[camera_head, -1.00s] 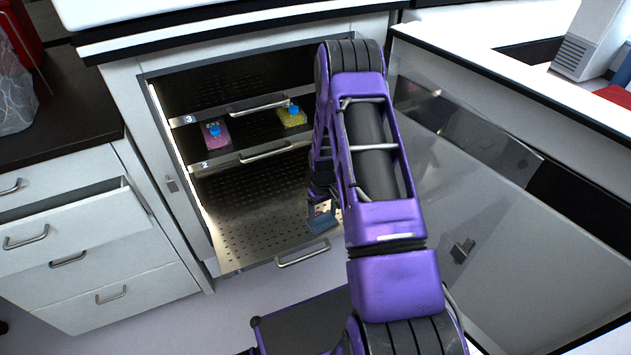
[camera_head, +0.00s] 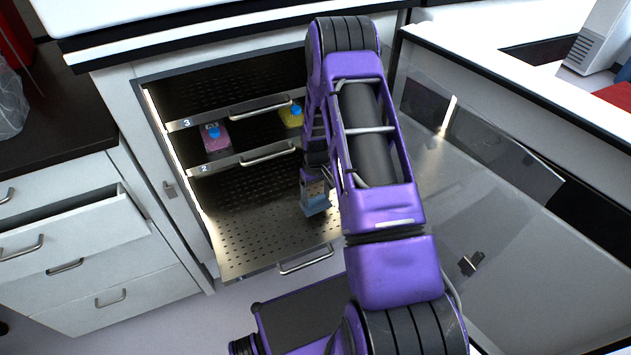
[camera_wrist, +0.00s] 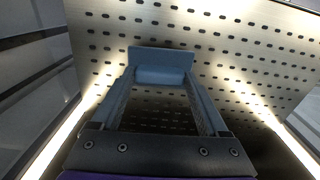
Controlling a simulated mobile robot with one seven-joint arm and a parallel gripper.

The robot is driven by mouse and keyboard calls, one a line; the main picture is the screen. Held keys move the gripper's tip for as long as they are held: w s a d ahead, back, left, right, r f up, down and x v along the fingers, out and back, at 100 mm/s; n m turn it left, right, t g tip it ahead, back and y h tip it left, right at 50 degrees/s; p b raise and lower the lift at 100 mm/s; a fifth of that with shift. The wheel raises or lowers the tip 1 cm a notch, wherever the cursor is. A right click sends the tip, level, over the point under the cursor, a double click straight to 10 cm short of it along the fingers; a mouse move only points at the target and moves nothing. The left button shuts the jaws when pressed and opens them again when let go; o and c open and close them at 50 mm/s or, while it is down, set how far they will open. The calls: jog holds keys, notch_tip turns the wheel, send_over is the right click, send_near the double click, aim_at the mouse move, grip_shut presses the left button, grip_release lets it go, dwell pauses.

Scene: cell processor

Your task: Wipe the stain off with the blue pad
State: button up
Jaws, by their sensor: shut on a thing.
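My gripper (camera_head: 314,192) is shut on the blue pad (camera_head: 316,206), just above or on the pulled-out bottom perforated shelf (camera_head: 245,235) of the open cabinet. In the wrist view, the pad (camera_wrist: 160,60) sits across the ends of both fingers, with the perforated metal shelf (camera_wrist: 250,50) beyond it. I cannot tell whether the pad touches the shelf. I can make out no stain in either view; the pad and my arm cover part of the shelf.
A pink flask with a blue cap (camera_head: 213,141) and a yellow one (camera_head: 290,117) stand on the shelf above. The open glass door (camera_head: 500,200) is to the right of my arm. An open drawer (camera_head: 75,235) juts out at left.

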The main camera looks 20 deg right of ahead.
jog(key=shift+r+p, duration=1.05)
jog(key=shift+r, duration=1.45)
jog(key=shift+a, duration=0.1)
